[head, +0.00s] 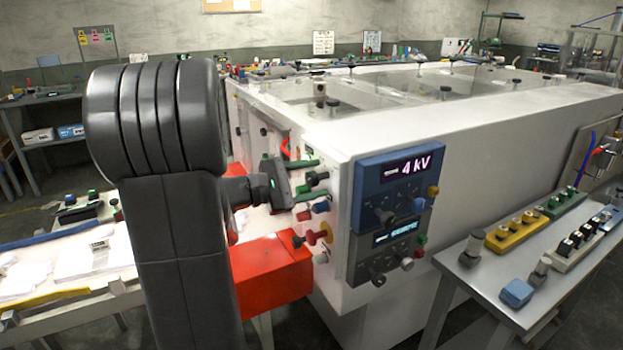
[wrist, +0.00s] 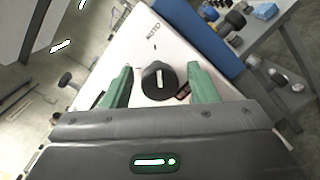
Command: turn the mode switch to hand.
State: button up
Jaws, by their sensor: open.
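The mode switch is a round black knob (wrist: 158,88) with a white pointer bar on a white panel. In the wrist view its bar stands nearly upright, in line with a label above that seems to read AUTO (wrist: 153,31). A small dark label at the knob's lower right is partly covered and unreadable. My gripper (wrist: 158,72) is open, with one green finger on each side of the knob and gaps between. In the head view my gripper (head: 312,179) is at the panel's side face; whether the fingers reach around the knob is unclear.
A blue display unit (head: 395,180) reading 4 kV is to the right. A red box (head: 270,275) lies below. A side table (head: 470,285) with button strips stands at the right.

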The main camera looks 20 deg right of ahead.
jog(key=c, duration=1)
jog(key=shift+o, duration=0.2)
jog(key=shift+n+p, duration=0.3)
jog(key=n+p, duration=0.3)
jog(key=shift+r+n, duration=0.15)
jog(key=shift+n, duration=0.25)
jog(key=n+h+p, duration=0.1)
jog(key=n+p, duration=0.2)
jog(key=n, duration=0.2)
jog(key=shift+t+p, duration=0.3)
jog(key=shift+p, duration=0.05)
jog(key=n+p, duration=0.4)
jog(key=shift+n+t, duration=0.3)
jog(key=shift+n, duration=0.1)
jog(key=shift+s+n+t+p, duration=0.1)
jog(key=shift+n+t+p, duration=0.3)
jog(key=shift+n+p, duration=1.85)
jog(key=shift+f+n, duration=0.2)
jog(key=shift+n, duration=0.25)
